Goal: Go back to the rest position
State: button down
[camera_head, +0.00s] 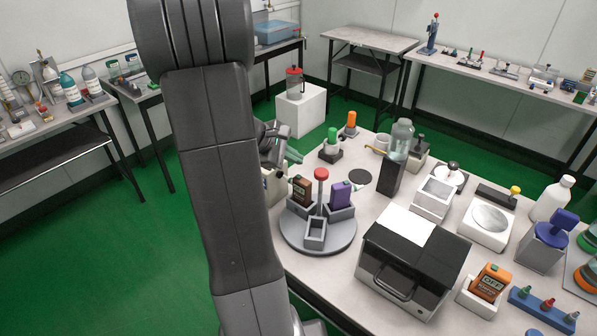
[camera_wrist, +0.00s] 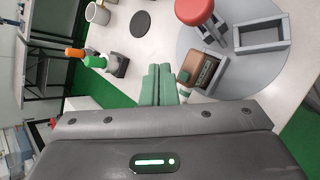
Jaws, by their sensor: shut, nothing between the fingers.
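My gripper (camera_wrist: 158,85) shows its green fingers together and empty in the wrist view. In the head view it (camera_head: 293,156) is partly hidden behind my own arm, left of the table's back part. A brown handheld tester (camera_head: 301,189) sits in a holder on the grey round carousel (camera_head: 290,237), just right of my arm. It also shows in the wrist view (camera_wrist: 201,71), right of my fingers and apart from them. A purple tester (camera_head: 340,195) stands in another carousel holder. A third holder (camera_head: 315,234) at the front is empty.
A black and white box (camera_head: 414,262) stands right of the carousel. An orange tester (camera_head: 490,281) sits in a white holder near the front. Green (camera_head: 331,146) and orange-topped (camera_head: 350,124) items and a glass jar (camera_head: 401,137) stand at the back. Green floor (camera_head: 150,230) is open at left.

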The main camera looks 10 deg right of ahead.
notch_tip(320, 180, up, 2)
jog(key=shift+r+p, duration=0.2)
jog(key=shift+p, duration=0.4)
